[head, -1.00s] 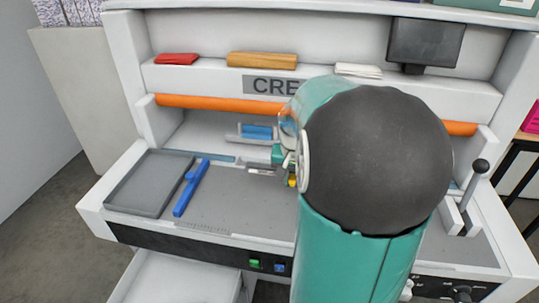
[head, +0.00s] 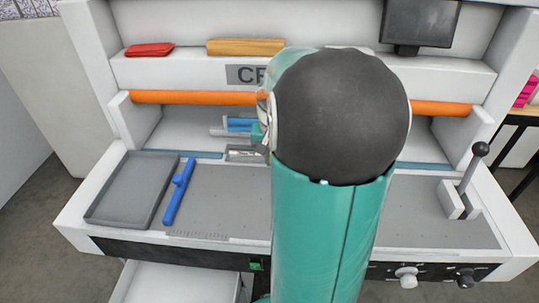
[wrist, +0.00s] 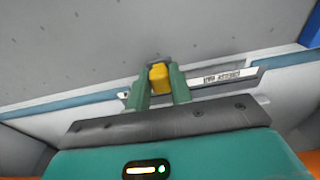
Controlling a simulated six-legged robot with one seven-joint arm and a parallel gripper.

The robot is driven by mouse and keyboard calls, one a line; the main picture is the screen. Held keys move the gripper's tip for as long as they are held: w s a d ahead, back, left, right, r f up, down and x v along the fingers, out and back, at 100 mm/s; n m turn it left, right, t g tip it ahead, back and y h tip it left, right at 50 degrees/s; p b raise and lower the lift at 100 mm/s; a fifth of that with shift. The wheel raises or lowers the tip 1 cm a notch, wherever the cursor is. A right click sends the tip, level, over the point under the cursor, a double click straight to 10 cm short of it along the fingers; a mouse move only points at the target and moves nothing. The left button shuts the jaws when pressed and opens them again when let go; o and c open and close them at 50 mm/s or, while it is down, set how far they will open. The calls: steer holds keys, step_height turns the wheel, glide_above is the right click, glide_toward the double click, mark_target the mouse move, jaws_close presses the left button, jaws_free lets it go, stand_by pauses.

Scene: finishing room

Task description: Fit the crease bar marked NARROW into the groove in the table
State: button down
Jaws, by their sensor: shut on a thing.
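My gripper (wrist: 160,90) shows two green fingers in the wrist view, shut on a yellow block (wrist: 159,76). A thin pale bar (wrist: 240,76) runs out to the right behind the fingers and carries a small printed label, too blurred to read for certain. The yellow block appears to be its grip. In the head view my arm hides most of the gripper and the held piece. A pale metallic piece (head: 244,154) shows just left of the arm, at the back of the table. I cannot clearly make out the groove; a blue strip (head: 430,167) runs along the table's back edge.
On the grey table (head: 225,205), a shallow grey tray (head: 104,207) and a blue T-shaped tool (head: 176,195) lie at left. Blue bars (head: 239,122) sit in the recess under an orange roller (head: 190,97). A lever (head: 468,180) stands at right. The table's front middle is partly hidden.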

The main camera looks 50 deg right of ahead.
steer(key=shift+w+d+f, duration=0.4)
steer(key=shift+w, duration=0.2)
steer(key=shift+w+d+f, duration=0.35)
steer(key=shift+w+f, duration=0.05)
steer(key=shift+w, duration=0.15)
steer(key=shift+d, duration=0.3)
steer(key=shift+w+d+f, duration=0.1)
steer(key=shift+w+f, duration=0.45)
steer(key=shift+f, duration=0.3)
steer(key=shift+s+f, duration=0.15)
steer(key=shift+s, duration=0.2)
steer(key=shift+w+f, duration=0.35)
steer(key=shift+f, duration=0.15)
steer(key=shift+s, duration=0.25)
steer(key=shift+w, duration=0.15)
steer(key=shift+f, duration=0.8)
